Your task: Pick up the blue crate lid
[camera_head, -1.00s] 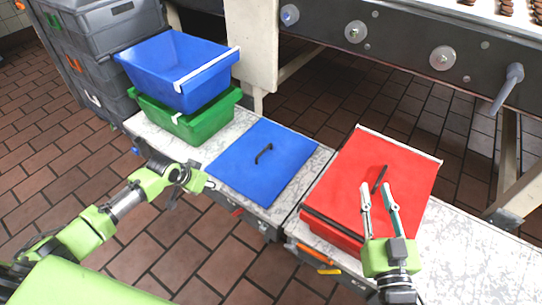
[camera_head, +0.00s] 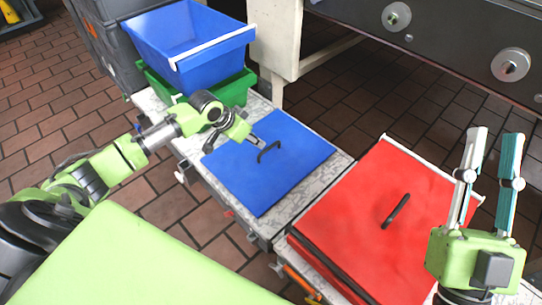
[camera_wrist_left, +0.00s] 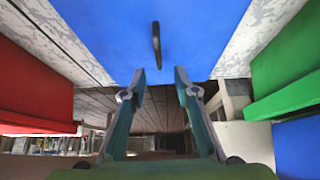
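The blue crate lid (camera_head: 265,188) lies flat on the pale bench, with a dark bar handle (camera_head: 268,151) near its middle. My left gripper (camera_head: 258,143) is over the lid's left part, close beside the handle. In the left wrist view my left gripper (camera_wrist_left: 160,77) has its two fingers apart with nothing between them. The blue crate lid (camera_wrist_left: 105,30) fills the top there, and the handle (camera_wrist_left: 156,45) stands beyond the fingertips, in line with the gap. My right gripper (camera_head: 495,133) is raised at the right, fingers apart and empty.
A red lidded crate (camera_head: 360,205) with a dark handle stands right of the blue lid. A blue crate (camera_head: 185,45) sits in a green crate (camera_head: 235,92) behind the lid. Grey crates (camera_head: 95,50) stand back left. A machine (camera_head: 440,40) is at back right.

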